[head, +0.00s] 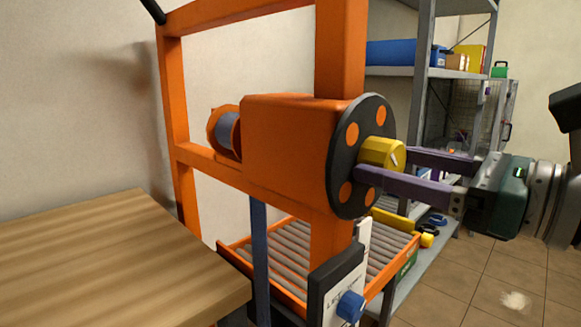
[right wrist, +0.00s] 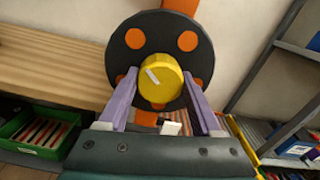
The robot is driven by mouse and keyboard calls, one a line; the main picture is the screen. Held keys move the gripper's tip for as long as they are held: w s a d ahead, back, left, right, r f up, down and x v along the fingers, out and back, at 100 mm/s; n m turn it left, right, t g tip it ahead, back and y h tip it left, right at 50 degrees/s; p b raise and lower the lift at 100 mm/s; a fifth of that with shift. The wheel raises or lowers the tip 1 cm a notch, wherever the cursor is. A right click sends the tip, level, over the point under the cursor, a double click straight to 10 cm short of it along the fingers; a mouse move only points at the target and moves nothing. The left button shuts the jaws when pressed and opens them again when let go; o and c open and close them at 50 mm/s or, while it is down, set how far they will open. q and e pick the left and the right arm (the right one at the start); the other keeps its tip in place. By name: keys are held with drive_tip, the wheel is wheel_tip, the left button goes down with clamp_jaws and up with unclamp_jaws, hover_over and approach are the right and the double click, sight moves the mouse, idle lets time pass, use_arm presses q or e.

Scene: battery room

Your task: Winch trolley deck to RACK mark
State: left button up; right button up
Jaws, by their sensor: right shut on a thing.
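The orange trolley frame carries a winch box (head: 290,135) with a black disc (head: 345,155) with orange spots on its side. A yellow hub knob (head: 376,150) with a white mark sticks out of the disc. My right gripper (head: 384,163) is shut on this knob, one purple finger on each side; the right wrist view shows the knob (right wrist: 160,82) between the fingers. The roller deck (head: 290,252) with orange rims sits low behind the post. A black-and-white plate (head: 337,283) with a blue knob (head: 350,306) is on the post; its lettering is unreadable. My left gripper is out of view.
A wooden bench top (head: 110,255) fills the lower left. A grey shelf rack (head: 422,100) with a blue box (head: 398,53) stands behind on the right. A green crate (right wrist: 38,132) shows at left in the wrist view. Tiled floor at right is open.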

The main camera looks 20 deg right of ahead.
drive_tip(key=shift+n, duration=0.6)
drive_tip(key=o, duration=1.4)
drive_tip(key=shift+s+b, duration=0.15)
drive_tip(key=shift+b, duration=0.15)
drive_tip(key=shift+s+d+f, duration=0.15)
drive_tip(key=shift+s+d, duration=0.05)
drive_tip(key=shift+s, duration=0.1)
drive_tip(key=shift+b+v, duration=1.85)
drive_tip(key=shift+v, duration=2.65)
